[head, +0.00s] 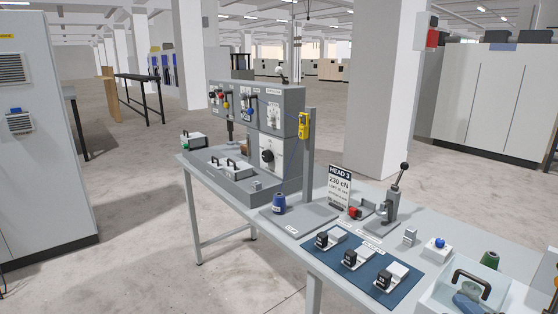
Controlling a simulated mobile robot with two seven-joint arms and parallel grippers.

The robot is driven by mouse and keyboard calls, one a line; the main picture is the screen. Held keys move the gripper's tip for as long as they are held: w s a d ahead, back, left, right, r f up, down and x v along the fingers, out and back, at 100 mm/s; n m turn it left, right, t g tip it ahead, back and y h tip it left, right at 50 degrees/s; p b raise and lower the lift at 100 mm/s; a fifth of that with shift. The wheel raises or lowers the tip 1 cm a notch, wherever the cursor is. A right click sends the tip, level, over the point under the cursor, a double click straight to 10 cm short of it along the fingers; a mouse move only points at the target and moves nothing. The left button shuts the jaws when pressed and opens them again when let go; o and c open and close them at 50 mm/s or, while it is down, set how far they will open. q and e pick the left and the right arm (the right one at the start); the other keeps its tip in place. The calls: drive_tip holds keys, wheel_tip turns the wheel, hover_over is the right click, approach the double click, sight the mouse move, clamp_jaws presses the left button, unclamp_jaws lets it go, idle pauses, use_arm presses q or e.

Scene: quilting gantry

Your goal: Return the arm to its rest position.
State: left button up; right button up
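Neither of my arms nor grippers shows in the head view. No rest mark or cradle for an arm can be made out. The workbench (225,209) stands in front of me, running from the middle left to the lower right. A grey control unit (279,112) with knobs and dials stands on its far half. A yellow device (304,125) hangs on a grey post beside it.
A blue cone (279,203) stands on the grey base plate. A sign (339,187), a lever press (392,208), a blue mat (331,262) with several black-and-white parts and a clear bin (440,297) follow rightward. A cabinet (40,130) stands left; floor between is clear.

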drive_tip(key=s+d+f+m+g+h, duration=0.2)
drive_tip(key=s+f+m+g+h, duration=0.3)
drive_tip(key=f+m, duration=0.3)
drive_tip(key=s+a+f+m+g, duration=0.3)
drive_tip(key=s+f+m+g, duration=0.15)
drive_tip(key=s, duration=0.35)
drive_tip(key=s+a+f+m+g, duration=0.2)
drive_tip(key=s+f+m+g, duration=0.3)
drive_tip(key=s, duration=0.3)
drive_tip(key=w+f+n+t, duration=0.2)
drive_tip(key=w+f+t, duration=0.5)
drive_tip(key=f, duration=0.4)
drive_tip(key=shift+f+t+y, duration=0.15)
drive_tip(key=shift+t+y, duration=0.25)
drive_tip(key=shift+t, duration=0.35)
drive_tip(key=shift+a, duration=0.1)
